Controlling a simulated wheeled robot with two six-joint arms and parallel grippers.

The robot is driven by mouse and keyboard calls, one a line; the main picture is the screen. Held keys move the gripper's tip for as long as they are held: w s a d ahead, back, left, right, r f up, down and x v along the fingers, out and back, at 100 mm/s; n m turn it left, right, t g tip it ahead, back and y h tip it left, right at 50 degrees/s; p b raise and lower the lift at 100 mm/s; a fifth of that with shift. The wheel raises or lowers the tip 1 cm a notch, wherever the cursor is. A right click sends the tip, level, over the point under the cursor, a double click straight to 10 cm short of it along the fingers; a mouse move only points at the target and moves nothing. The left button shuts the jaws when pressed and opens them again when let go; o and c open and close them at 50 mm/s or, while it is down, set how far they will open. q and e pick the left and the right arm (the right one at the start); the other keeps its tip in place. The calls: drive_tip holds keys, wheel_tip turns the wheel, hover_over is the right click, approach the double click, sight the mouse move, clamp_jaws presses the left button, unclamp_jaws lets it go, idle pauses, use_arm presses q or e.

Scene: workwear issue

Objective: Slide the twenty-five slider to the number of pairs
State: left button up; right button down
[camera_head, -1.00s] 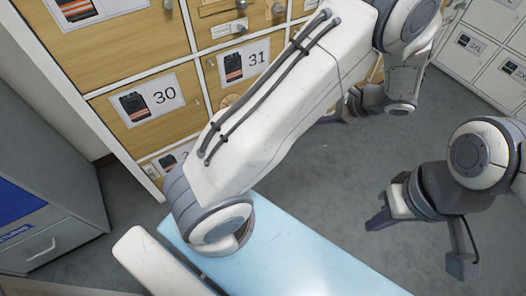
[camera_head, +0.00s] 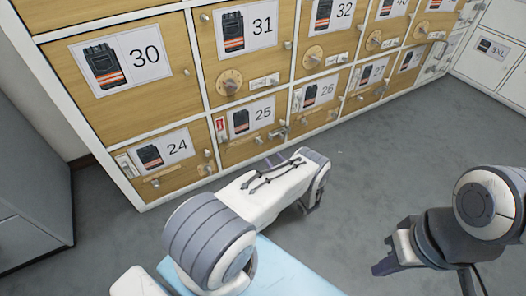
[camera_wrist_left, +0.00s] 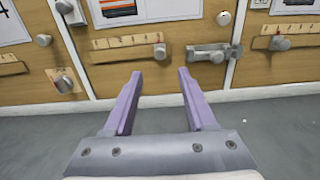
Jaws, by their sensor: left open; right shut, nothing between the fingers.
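Locker door 25 (camera_head: 262,112) is in the lower row, between doors 24 and 26, with a garment picture on its label. Its slider strip (camera_head: 242,144) runs below the label, with a small knob (camera_head: 258,140) on it. In the left wrist view, my left gripper (camera_wrist_left: 157,82) is open and empty, its purple fingers pointing at a wooden door with a numbered slider strip (camera_wrist_left: 120,42) and knob (camera_wrist_left: 160,51). That door's number is cut off. My right gripper (camera_head: 382,266) is shut and empty, away from the lockers.
A metal latch (camera_wrist_left: 208,53) and another slider strip (camera_wrist_left: 268,43) lie right of the facing strip. Doors 30 (camera_head: 125,60) and 31 (camera_head: 245,45) are above. A light blue surface (camera_head: 290,272) lies below my left arm. The grey floor is open.

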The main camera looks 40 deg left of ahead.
sight(261, 143)
use_arm(q)
drive_tip(key=b+x, duration=0.3)
drive_tip(key=x, duration=0.5)
drive_tip(key=shift+w+a+f, duration=0.1)
drive_tip(key=shift+a, duration=0.2)
drive_tip(key=shift+w+a+b, duration=0.2)
drive_tip(key=shift+a+b, duration=0.15)
drive_tip(key=shift+a, duration=0.05)
clamp_jaws()
drive_tip(key=shift+s, duration=0.1)
idle(0.6)
